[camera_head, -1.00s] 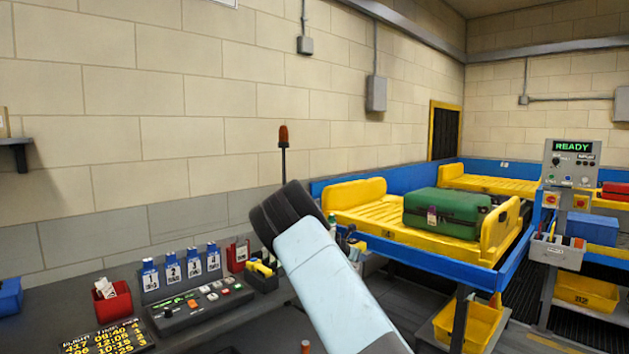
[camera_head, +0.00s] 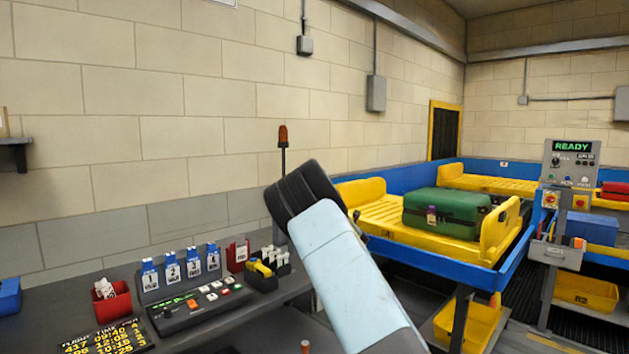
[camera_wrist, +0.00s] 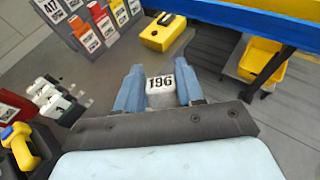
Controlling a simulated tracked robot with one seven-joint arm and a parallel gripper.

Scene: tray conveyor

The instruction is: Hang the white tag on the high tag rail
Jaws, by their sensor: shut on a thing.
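In the wrist view my gripper (camera_wrist: 160,92) has two blue fingers shut on a white tag (camera_wrist: 159,82) printed 196. The tag sits between the fingertips with its number facing the camera. It is clear of other things in that picture, above the dark floor area. In the head view my arm covers the middle, and my gripper and the held tag are hidden. I cannot pick out the high tag rail for certain in either view.
In the head view a control box (camera_head: 200,305) stands on the dark counter. A green suitcase (camera_head: 445,212) lies on a yellow tray (camera_head: 372,212) at right.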

